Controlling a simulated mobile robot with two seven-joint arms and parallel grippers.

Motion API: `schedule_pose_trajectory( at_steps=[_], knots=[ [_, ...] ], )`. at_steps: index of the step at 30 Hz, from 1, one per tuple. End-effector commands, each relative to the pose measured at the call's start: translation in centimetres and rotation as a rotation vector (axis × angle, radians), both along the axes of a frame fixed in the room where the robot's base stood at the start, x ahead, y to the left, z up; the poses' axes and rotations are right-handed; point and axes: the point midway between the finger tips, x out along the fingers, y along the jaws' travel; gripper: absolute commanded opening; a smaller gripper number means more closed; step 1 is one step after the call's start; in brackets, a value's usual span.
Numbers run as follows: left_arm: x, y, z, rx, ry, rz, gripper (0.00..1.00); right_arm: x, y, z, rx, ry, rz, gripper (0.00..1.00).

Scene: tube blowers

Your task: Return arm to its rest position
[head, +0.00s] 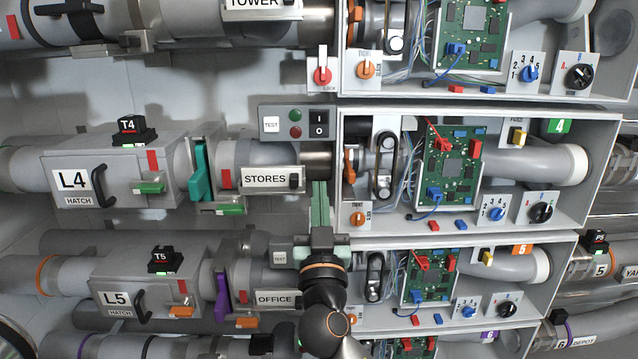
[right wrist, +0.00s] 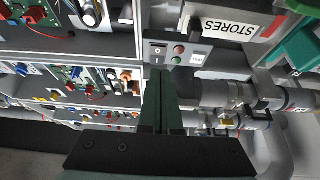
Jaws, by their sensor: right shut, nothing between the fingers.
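My right gripper (head: 319,186) points upward in the head view. Its two green fingers lie together with nothing between them, and the arm comes in from the bottom. In the head view the tips overlap the tube just below the test panel (head: 297,123) of the L4 row, right of the STORES label (head: 268,178). In the right wrist view the shut fingers (right wrist: 161,75) point at the same panel (right wrist: 176,54), with the STORES label (right wrist: 230,27) to the right. Whether they touch anything cannot be told. My left gripper is not in view.
The L4 hatch (head: 75,185) and L5 hatch (head: 120,299) lie to the left. Open boxes with circuit boards (head: 452,168) stand close on the right. A teal lever (head: 200,170) and a purple lever (head: 221,295) stick out from the tubes. My forearm covers part of the OFFICE row.

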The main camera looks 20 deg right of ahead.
Motion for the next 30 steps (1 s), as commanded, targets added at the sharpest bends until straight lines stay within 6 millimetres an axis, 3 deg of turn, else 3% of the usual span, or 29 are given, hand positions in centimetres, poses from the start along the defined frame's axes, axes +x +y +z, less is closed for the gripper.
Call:
schedule_pose_trajectory(
  at_steps=[6,21,23,26,30],
  knots=[
    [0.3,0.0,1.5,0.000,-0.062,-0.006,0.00,-0.6,0.2,-0.6,0.001,-0.001,0.000,0.00],
    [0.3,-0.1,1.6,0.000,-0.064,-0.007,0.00,-0.6,0.2,-1.2,-0.004,0.015,0.006,0.00],
    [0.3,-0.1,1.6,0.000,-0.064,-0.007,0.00,-0.7,0.2,-2.6,-0.012,0.048,0.020,0.00],
    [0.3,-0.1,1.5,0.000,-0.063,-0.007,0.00,-1.2,0.5,-6.7,-0.040,0.149,0.071,0.00],
    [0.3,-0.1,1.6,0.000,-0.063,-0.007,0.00,-3.8,1.2,-14.4,-0.092,0.319,0.194,0.00]
  ],
)
